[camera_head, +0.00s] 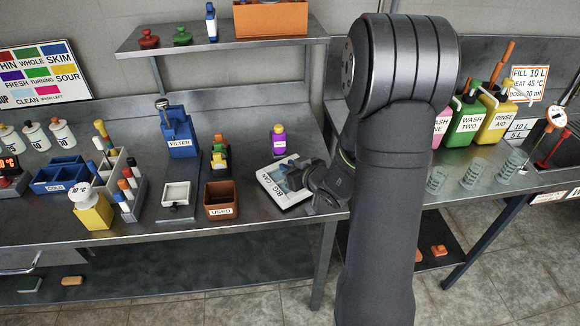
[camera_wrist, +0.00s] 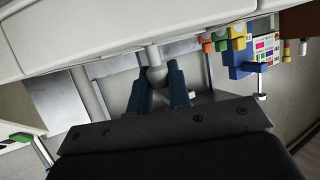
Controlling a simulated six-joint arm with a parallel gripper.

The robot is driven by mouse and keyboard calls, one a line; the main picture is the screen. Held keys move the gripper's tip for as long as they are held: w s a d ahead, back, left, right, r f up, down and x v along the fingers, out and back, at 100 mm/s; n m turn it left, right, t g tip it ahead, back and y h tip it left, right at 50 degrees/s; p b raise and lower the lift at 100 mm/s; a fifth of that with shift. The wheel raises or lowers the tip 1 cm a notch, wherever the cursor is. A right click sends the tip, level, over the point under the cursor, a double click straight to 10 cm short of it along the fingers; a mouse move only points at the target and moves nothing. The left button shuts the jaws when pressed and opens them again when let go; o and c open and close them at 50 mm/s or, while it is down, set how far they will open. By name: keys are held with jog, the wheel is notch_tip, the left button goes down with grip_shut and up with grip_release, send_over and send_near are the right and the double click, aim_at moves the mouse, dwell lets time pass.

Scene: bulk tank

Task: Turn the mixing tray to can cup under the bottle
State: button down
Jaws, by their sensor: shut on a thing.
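The white mixing tray (camera_head: 270,185), labelled "BIG CAN", lies at a slant on the steel bench, just left of my forearm in the head view. My gripper (camera_head: 290,180) is at the tray's right side and covers part of it. In the wrist view, the tray's pale body (camera_wrist: 100,40) fills the top, and my gripper's blue fingers (camera_wrist: 160,92) are shut on a pale round-ended knob (camera_wrist: 156,76) that sticks out from it. A purple bottle (camera_head: 279,141) with a yellow cap stands just behind the tray. I cannot make out the cups on the tray.
A brown box marked "USED" (camera_head: 221,212) and a small white dish (camera_head: 176,194) stand left of the tray. A blue filter stand (camera_head: 178,140) is behind them. Clear cups (camera_head: 471,176) and jugs (camera_head: 464,122) stand on the right bench. A shelf (camera_head: 225,40) hangs above.

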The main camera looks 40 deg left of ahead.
jog(key=shift+m+t, duration=0.6)
jog(key=shift+t, duration=0.1)
jog(key=shift+m+t+h, duration=0.4)
jog(key=c, duration=1.3)
grip_release()
jog(key=shift+c, duration=0.2)
jog(key=v, duration=1.7)
jog(key=shift+d, duration=0.2)
jog(key=shift+r, duration=0.1)
